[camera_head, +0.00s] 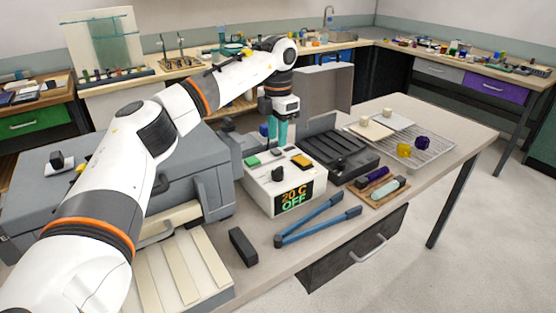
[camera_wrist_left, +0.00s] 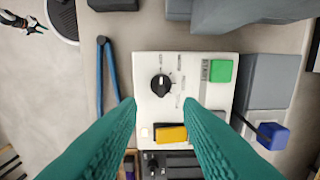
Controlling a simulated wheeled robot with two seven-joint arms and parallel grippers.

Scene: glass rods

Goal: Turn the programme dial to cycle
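The programme dial (camera_head: 278,173) is a small black knob on top of a white control box (camera_head: 256,188). The box's display (camera_head: 294,197) reads "20 C OFF". In the left wrist view the dial (camera_wrist_left: 160,85) shows a light pointer mark, with small labels around it too small to read. My left gripper (camera_head: 279,132) points down above the rear of the box, apart from the dial. Its teal fingers (camera_wrist_left: 160,108) are open in the left wrist view, with nothing between them; the dial appears just beyond the tips. My right gripper is not in view.
The box carries a green button (camera_head: 252,161) and an orange-yellow button (camera_head: 301,161). Blue-handled tongs (camera_head: 318,220) and a black block (camera_head: 242,246) lie in front. A black tray unit (camera_head: 338,150) stands right, and a large grey machine (camera_head: 110,185) left.

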